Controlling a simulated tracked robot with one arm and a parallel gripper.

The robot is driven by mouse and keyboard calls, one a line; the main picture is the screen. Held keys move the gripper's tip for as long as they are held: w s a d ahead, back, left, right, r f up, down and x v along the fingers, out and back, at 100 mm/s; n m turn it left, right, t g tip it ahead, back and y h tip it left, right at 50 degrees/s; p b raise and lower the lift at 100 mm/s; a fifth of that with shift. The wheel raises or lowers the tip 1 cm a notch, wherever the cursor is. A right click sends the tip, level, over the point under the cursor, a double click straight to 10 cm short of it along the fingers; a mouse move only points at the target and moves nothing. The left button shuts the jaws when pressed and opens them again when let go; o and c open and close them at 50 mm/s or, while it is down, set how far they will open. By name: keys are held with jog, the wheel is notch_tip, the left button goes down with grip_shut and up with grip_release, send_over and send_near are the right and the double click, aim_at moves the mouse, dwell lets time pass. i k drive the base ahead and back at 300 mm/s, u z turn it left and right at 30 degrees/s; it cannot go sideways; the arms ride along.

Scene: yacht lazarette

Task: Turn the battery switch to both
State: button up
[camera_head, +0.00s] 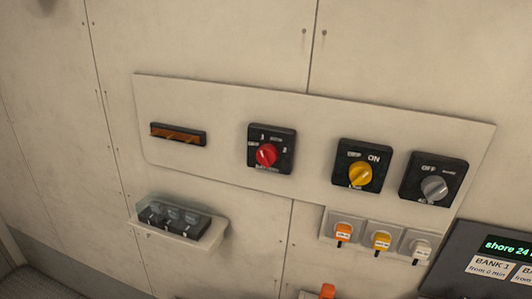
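The battery switch is most likely the black square plate (284,141) with a red round knob (266,155) on the pale wall panel. Small white marks sit around the knob: a "1" at the top, a word to its right that is too small to read surely, a "2" at the right and what looks like "OFF" at the left. The label under the knob is blurred. I cannot tell which mark the knob points to. My gripper is not in view, and nothing touches the knob.
To the right are a yellow-knob switch (361,173) and a grey-knob switch (434,188). Tagged plugs (381,241) sit below them. A dark display box (478,262) stands lower right. A clear-covered fuse block (172,219) juts out lower left, below an orange-and-black bar (178,134).

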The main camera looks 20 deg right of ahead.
aim_at(267, 154)
jog(key=z, duration=1.6)
jog(key=k, duration=0.9)
jog(key=u, duration=0.65)
jog(key=i, duration=1)
jog(key=z, duration=0.05)
